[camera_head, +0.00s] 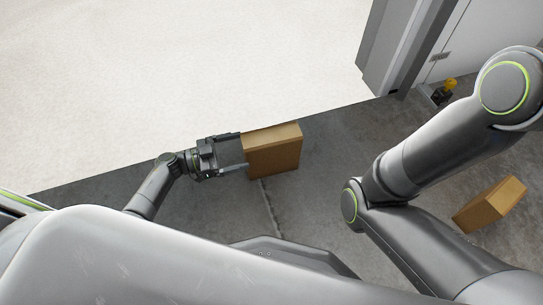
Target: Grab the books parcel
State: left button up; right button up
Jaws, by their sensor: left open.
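A brown cardboard parcel (275,155) stands on the dark concrete floor near the edge of the pale floor, in the middle of the head view. My left gripper (236,154) is at its left side, open, with its two fingers pointing right toward the box. The fingertips reach the parcel's left end; I cannot tell whether they touch it. A second brown parcel (490,205) lies at the far right, partly hidden behind my right arm. No label is readable on either, so I cannot tell which holds books. My right gripper is not in view.
A grey post or door frame (390,50) stands at the top right, with a small yellow and black item (445,91) by the wall. A crack runs along the dark floor below the middle parcel.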

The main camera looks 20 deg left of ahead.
aim_at(271, 153)
pick_arm(q)
jog(key=w+d+f+b, duration=0.1)
jog(key=d+b, duration=0.1)
jog(key=w+d+f+b, duration=0.1)
jog(key=d+b, duration=0.1)
jog(key=w+d+f+b, duration=0.1)
jog(key=w+d, duration=0.1)
jog(key=shift+d+f+b, duration=0.25)
jog(key=shift+f+b, duration=0.05)
jog(key=shift+b, duration=0.1)
jog(key=shift+c, duration=0.4)
jog(key=c, duration=1.4)
jog(key=shift+c, duration=1.2)
jog(key=shift+r, duration=0.2)
